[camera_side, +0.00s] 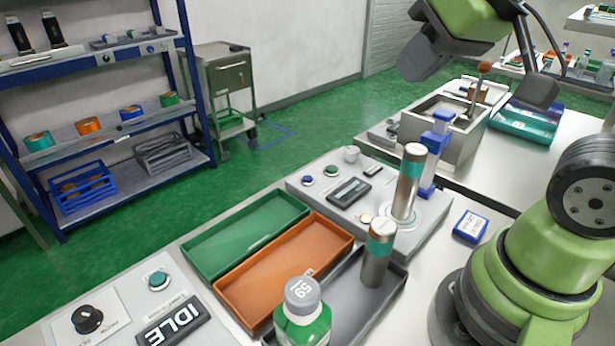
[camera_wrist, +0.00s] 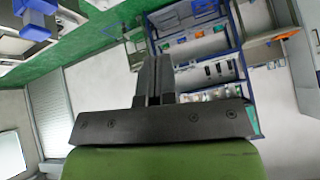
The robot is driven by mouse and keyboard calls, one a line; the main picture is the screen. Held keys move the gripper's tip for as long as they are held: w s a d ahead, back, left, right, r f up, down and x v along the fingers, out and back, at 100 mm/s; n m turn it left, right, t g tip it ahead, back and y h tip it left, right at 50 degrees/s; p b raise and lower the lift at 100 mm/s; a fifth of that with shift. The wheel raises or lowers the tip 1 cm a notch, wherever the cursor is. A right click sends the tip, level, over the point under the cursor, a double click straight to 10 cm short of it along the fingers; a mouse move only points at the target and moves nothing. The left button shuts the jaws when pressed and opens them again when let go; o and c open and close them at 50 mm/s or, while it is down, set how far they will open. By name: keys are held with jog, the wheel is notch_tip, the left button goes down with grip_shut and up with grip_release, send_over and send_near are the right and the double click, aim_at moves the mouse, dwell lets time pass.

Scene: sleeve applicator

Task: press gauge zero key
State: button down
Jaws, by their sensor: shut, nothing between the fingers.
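The gauge station (camera_side: 345,200) is a grey box on the bench in the side view. Its top carries a dark display (camera_side: 348,193), a blue button (camera_side: 308,181) and a green button (camera_side: 331,171); their labels are too small to read. A metal cylinder with a teal band (camera_side: 410,180) stands on its round plate, beside a blue upright (camera_side: 434,150). My gripper (camera_wrist: 155,62) has its dark fingers together and empty in the wrist view. In the side view it is high above the bench at the upper right, well away from the buttons.
Green (camera_side: 245,235) and orange (camera_side: 285,265) trays lie in front of the station. A second banded cylinder (camera_side: 377,255) stands in a grey tray (camera_side: 350,300), near a green-and-white bottle (camera_side: 302,320). An IDLE display (camera_side: 172,322) and knob (camera_side: 87,319) are at lower left.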

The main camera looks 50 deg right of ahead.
jog(key=w+d+f+n+h, duration=0.2)
jog(key=w+d+n, duration=0.15)
jog(key=w, duration=0.55)
jog(key=n+t+y, duration=0.1)
jog(key=n+y, duration=0.3)
jog(key=n, duration=0.6)
send_over(307, 179)
notch_tip(307, 179, down, 15)
jog(key=shift+r, duration=0.25)
jog(key=shift+f, duration=4.4)
jog(key=shift+f, duration=0.1)
jog(key=shift+f, duration=0.35)
